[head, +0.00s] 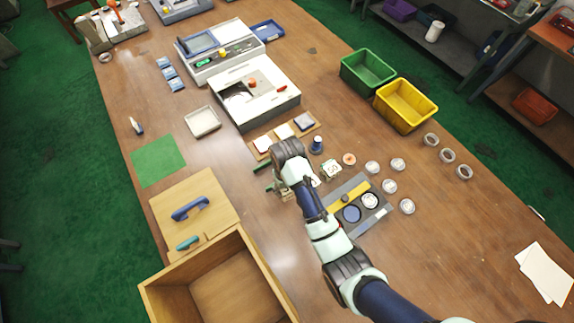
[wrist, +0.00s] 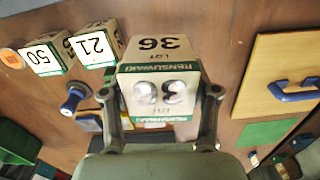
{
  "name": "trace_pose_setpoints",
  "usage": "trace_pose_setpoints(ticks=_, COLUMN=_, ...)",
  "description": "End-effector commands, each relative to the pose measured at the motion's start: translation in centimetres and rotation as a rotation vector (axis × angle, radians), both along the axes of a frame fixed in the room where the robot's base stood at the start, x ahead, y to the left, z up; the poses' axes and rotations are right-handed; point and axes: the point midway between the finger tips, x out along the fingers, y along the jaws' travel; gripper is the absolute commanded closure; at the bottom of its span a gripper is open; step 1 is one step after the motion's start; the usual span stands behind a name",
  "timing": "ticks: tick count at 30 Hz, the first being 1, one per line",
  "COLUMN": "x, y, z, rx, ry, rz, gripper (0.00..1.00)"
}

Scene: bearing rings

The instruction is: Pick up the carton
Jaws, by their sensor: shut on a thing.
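A white carton (wrist: 150,48) with a green band, marked "LOT 36" and "RENSUWAKI", stands between the fingers of my gripper (wrist: 160,95) in the wrist view. The gripper is shut on it, one finger on each side. Two similar cartons, marked 21 (wrist: 96,46) and 50 (wrist: 45,57), stand to its left, apart from it. In the head view my gripper (head: 282,190) is low over the middle of the table, and my arm hides most of the held carton. I cannot tell whether the carton touches the table.
A blue-knobbed stamp (head: 316,145) stands near my gripper. A grey tray with a yellow strip (head: 347,198) and several bearing rings (head: 407,206) lie to the right. A wooden lid with a blue handle (head: 220,211) and an open wooden box (head: 165,289) are to the left. A green sheet (head: 158,160) lies flat.

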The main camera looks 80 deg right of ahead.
Motion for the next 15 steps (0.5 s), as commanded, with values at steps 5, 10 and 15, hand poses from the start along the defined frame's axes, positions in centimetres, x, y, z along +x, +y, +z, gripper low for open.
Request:
trace_pose_setpoints(ticks=5, x=0.1, y=-0.1, z=5.9, rx=-0.003, ry=-0.003, rz=0.0, gripper=1.0)
trace_pose_setpoints(ticks=10, x=0.0, y=0.0, z=8.3, rx=0.0, ry=0.0, rz=0.0, gripper=1.0)
trace_pose_setpoints(ticks=15, x=0.0, y=0.0, z=8.6, rx=0.0, ry=0.0, rz=0.0, gripper=1.0)
